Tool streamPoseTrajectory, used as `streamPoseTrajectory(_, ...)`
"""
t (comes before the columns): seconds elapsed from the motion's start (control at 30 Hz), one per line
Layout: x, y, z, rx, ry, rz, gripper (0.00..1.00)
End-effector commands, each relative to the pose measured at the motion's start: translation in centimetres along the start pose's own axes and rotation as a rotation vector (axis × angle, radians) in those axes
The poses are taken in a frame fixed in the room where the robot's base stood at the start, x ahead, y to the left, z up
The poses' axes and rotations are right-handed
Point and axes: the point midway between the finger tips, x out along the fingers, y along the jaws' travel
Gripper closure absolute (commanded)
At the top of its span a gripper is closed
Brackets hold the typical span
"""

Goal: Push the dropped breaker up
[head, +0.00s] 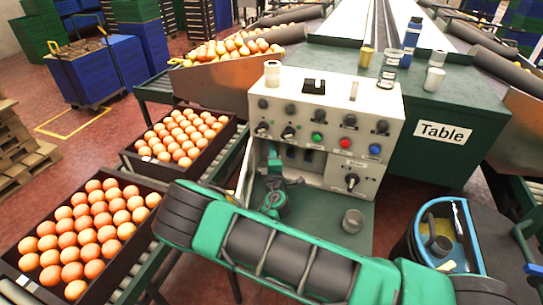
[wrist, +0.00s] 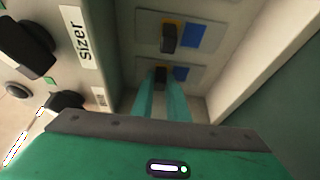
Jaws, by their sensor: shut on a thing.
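The white control box (head: 330,105) stands on the green table, with a recess of breakers (head: 308,158) low on its front. In the wrist view one breaker (wrist: 160,74) has a small black lever between the teal fingertips of my gripper (wrist: 161,84). My gripper is shut on this lever, and the fingers partly cover it. Another breaker (wrist: 169,38), with a larger black lever and a yellow and blue marking, is farther up in the wrist view and apart from the fingers. In the head view the gripper is small beside the recess, and its fingertips are hard to make out.
The recess wall (wrist: 252,50) is close on the right in the wrist view. Knobs and the "Sizer" label (wrist: 80,38) are on the left. A metal cup (head: 352,221) stands on the table right of the gripper. Trays of oranges (head: 165,160) lie left.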

Motion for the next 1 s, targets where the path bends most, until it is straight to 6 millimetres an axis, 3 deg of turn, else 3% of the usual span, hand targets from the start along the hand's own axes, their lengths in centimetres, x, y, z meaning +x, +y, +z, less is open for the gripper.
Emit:
streamPoseTrajectory(0.07,0.0,0.3,-0.1,-0.003,0.001,0.007,1.00)
streamPoseTrajectory(0.1,0.0,0.3,-0.1,-0.003,0.001,0.007,0.84)
streamPoseTrajectory(0.17,0.0,0.3,-0.1,-0.002,0.001,0.007,0.69)
streamPoseTrajectory(0.2,0.0,0.3,-0.1,-0.002,0.001,0.006,0.67)
streamPoseTrajectory(0.57,-0.5,0.2,-0.1,-0.003,0.001,0.004,0.67)
streamPoseTrajectory(1.0,-7.8,0.1,-0.1,-0.005,0.003,0.003,0.67)
